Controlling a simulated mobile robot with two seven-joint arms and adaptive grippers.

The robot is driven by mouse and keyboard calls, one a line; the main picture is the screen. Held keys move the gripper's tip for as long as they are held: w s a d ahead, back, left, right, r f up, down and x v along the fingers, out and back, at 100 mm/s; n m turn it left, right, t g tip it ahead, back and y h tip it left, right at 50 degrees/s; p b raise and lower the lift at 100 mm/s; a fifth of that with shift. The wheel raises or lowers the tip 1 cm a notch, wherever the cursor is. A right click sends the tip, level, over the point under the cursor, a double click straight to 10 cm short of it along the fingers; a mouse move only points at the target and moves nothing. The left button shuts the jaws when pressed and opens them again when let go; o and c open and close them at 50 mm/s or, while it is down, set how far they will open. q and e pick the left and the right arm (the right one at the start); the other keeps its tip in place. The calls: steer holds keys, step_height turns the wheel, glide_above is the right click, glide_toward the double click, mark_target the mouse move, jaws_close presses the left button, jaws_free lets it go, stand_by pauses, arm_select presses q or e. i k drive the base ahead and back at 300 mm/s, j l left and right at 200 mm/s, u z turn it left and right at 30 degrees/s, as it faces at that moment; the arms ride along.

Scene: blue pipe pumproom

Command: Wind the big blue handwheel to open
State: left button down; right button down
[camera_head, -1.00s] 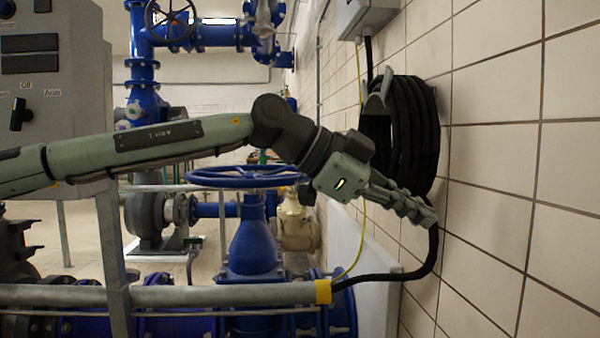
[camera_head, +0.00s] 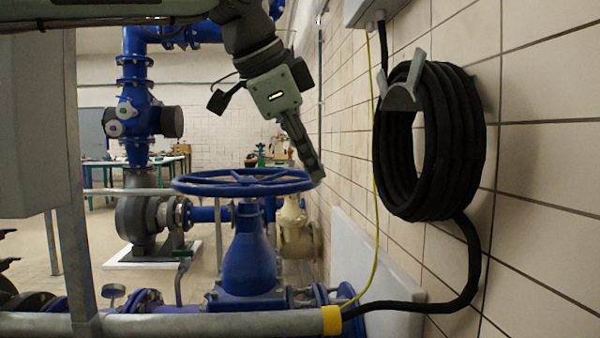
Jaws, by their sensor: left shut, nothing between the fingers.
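The big blue handwheel (camera_head: 205,188) lies level on top of the blue valve body (camera_head: 247,262), in the middle of the camera_head view. My left gripper (camera_head: 317,172) hangs down from above at the wheel's right side. Its fingers are shut with nothing between them. The fingertips overlap the right end of the rim in the picture; I cannot tell whether they touch it. The wheel's spokes and most of its rim show clearly. My right gripper is not in view.
A horizontal grey rail (camera_head: 215,325) with a yellow band runs in front of the valve. A coiled black hose (camera_head: 397,150) hangs on the tiled wall at right. A grey cabinet (camera_head: 30,140) stands at left. A grey pump (camera_head: 143,222) is behind the wheel.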

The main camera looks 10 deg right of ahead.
mark_target(248, 183)
steer(key=i, duration=1.55)
